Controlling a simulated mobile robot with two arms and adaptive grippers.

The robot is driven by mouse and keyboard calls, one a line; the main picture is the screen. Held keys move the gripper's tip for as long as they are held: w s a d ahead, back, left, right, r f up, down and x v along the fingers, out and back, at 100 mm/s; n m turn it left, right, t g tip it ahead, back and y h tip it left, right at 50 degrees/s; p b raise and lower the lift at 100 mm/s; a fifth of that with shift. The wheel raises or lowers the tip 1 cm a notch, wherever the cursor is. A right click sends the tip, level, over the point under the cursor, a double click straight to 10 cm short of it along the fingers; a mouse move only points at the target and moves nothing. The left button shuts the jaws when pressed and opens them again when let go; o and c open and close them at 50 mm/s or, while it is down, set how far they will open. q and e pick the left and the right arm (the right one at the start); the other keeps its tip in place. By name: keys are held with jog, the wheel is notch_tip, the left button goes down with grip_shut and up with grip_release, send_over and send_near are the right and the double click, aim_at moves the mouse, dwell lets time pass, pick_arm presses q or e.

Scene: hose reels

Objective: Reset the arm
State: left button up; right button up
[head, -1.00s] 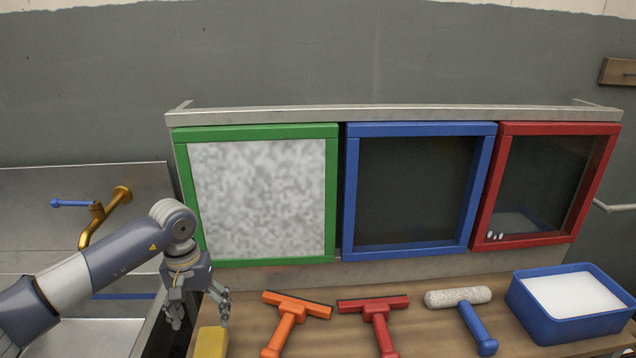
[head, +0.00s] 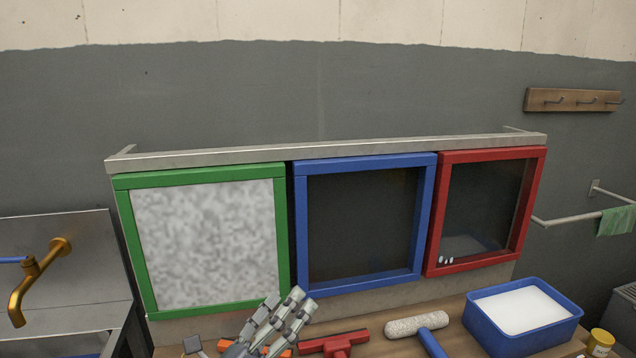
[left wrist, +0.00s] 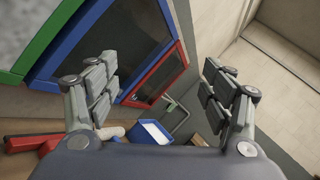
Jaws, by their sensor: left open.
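My left gripper (head: 245,325) is at the bottom of the head view, in front of the lower edge of the green-framed panel (head: 210,240). Its fingers are spread, with nothing between them. In the left wrist view the left gripper (left wrist: 160,92) also shows wide open and empty, its two fingers at left and right. Most of the arm is below the head view. My right gripper is in neither view.
Blue-framed (head: 365,220) and red-framed (head: 487,208) dark panes stand to the right. A red squeegee (head: 335,343), white roller (head: 417,325) and blue tub (head: 525,315) rest on the counter. A brass tap (head: 35,280) is at left. Hooks (head: 575,100) hang at upper right.

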pick_arm(q)
jog(key=s+a+f+n+g+y, duration=0.35)
jog(key=a+f+n+y, duration=0.45)
jog(key=n, duration=0.4)
jog(key=s+a+f+n+g+y, duration=0.2)
jog(key=s+a+f+n+y, duration=0.4)
jog(key=f+n, duration=0.55)
jog(key=s+a+f+n+g+h, duration=0.1)
jog(key=s+f+n+g, duration=0.35)
jog(key=s, duration=0.45)
jog(key=s+f+n+g+h, duration=0.1)
jog(key=s+f+n+g, duration=0.4)
jog(key=s, duration=0.5)
notch_tip(320, 180, down, 28)
jog(key=s, duration=0.1)
jog(key=s+a+f+g, duration=0.1)
jog(key=s+a+f, duration=0.2)
jog(key=s+f, duration=1.2)
jog(key=shift+s+f+m+g+y, duration=0.3)
jog(key=shift+s+f+m+g, duration=0.1)
jog(key=shift+s, duration=0.5)
